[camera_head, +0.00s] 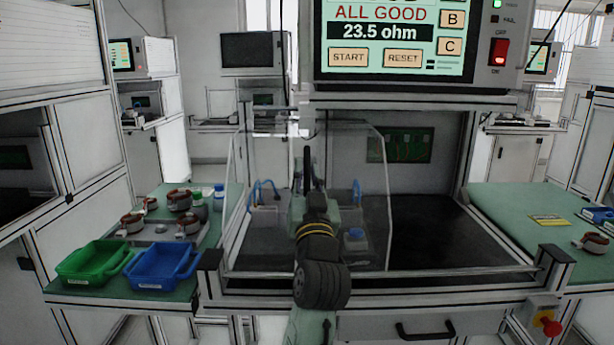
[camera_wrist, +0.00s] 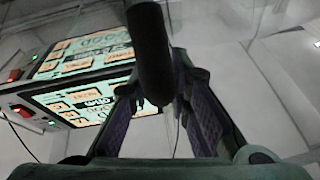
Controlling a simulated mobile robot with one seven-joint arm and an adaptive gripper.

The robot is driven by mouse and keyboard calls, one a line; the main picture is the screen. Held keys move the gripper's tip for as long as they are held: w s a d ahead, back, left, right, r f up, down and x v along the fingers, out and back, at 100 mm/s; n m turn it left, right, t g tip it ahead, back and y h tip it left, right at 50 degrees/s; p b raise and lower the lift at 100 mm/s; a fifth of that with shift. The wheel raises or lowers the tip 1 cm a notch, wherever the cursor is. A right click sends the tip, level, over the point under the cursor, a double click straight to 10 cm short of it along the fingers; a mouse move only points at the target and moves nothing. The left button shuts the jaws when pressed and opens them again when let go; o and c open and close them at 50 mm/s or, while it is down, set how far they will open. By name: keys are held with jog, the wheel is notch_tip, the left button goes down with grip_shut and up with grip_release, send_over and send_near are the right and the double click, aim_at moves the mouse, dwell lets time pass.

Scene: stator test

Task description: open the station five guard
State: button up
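The guard (camera_head: 362,165) is a clear panel in a thin frame, standing across the left part of the test bay's front in the head view. No station number is readable. My gripper (camera_head: 307,185) is at the middle of the panel, partly hidden behind my own wrist. A dark upright bar shows there. In the wrist view a thick dark bar (camera_wrist: 150,50), apparently the guard's handle, comes down between the fingers of my gripper (camera_wrist: 158,80). The fingertips are close to it on both sides; contact is not clear.
A screen (camera_head: 395,38) reading "ALL GOOD" hangs above the bay. At left, a green bin (camera_head: 92,262) and a blue bin (camera_head: 163,266) stand on a bench with several stators. An emergency stop (camera_head: 549,325) is at lower right. The bay's dark right floor (camera_head: 450,235) is clear.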

grip_shut()
dwell(0.3)
jog(key=shift+d, duration=0.1)
jog(key=d+b, duration=0.5)
jog(key=d, duration=2.9)
jog(key=shift+b, duration=0.3)
jog(key=shift+o, duration=2.1)
grip_release()
jog(key=shift+a, duration=0.1)
